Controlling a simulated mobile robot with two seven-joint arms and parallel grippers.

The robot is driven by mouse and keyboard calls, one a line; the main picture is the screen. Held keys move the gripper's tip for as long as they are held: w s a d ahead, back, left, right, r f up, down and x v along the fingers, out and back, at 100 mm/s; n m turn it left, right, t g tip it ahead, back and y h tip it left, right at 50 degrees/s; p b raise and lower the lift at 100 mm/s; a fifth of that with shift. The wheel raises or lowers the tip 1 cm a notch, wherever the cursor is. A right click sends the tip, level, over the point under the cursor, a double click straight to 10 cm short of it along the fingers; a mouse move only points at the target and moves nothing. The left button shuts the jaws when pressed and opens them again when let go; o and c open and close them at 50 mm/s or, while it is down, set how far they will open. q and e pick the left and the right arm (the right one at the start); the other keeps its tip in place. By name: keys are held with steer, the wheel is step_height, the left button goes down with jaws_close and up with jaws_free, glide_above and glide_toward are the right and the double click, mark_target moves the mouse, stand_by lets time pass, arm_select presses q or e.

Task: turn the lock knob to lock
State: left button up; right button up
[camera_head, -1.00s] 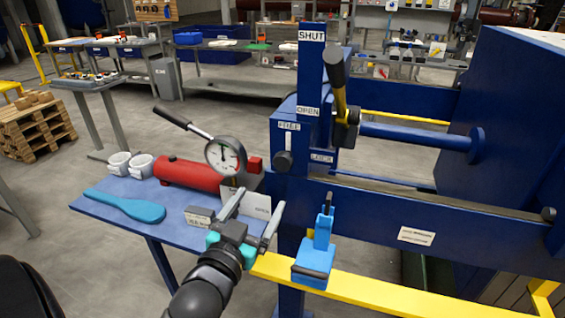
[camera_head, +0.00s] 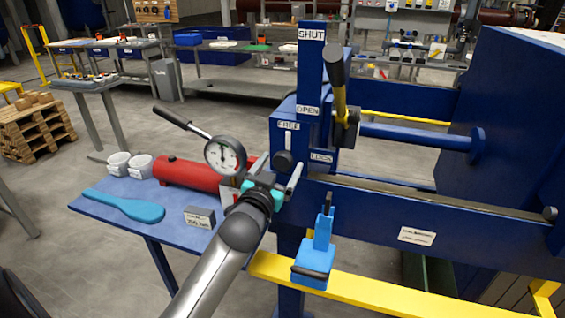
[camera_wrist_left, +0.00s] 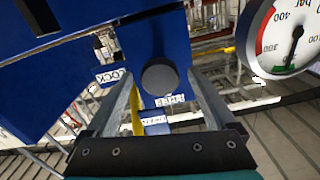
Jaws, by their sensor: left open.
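The lock knob (camera_head: 284,160) is a dark round knob on the blue press post, under the FREE label (camera_head: 288,125) and left of the LOCK label (camera_head: 320,157). A pale upright strip shows above it, toward FREE. My left gripper (camera_head: 279,170) is open just in front of the knob, with its fingers pointing at the post. In the left wrist view the knob (camera_wrist_left: 159,76) appears between the two spread fingers, with a gap on each side. Whether the fingertips reach around it I cannot tell. My right gripper is not in view.
A pressure gauge (camera_head: 225,155) and a red pump cylinder (camera_head: 185,173) stand close left of my left gripper. A blue spatula (camera_head: 125,205) lies on the side table.

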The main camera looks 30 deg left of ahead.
arm_select(q)
steer(key=shift+x, duration=0.9)
steer(key=shift+c, duration=0.3)
steer(key=c, duration=1.3)
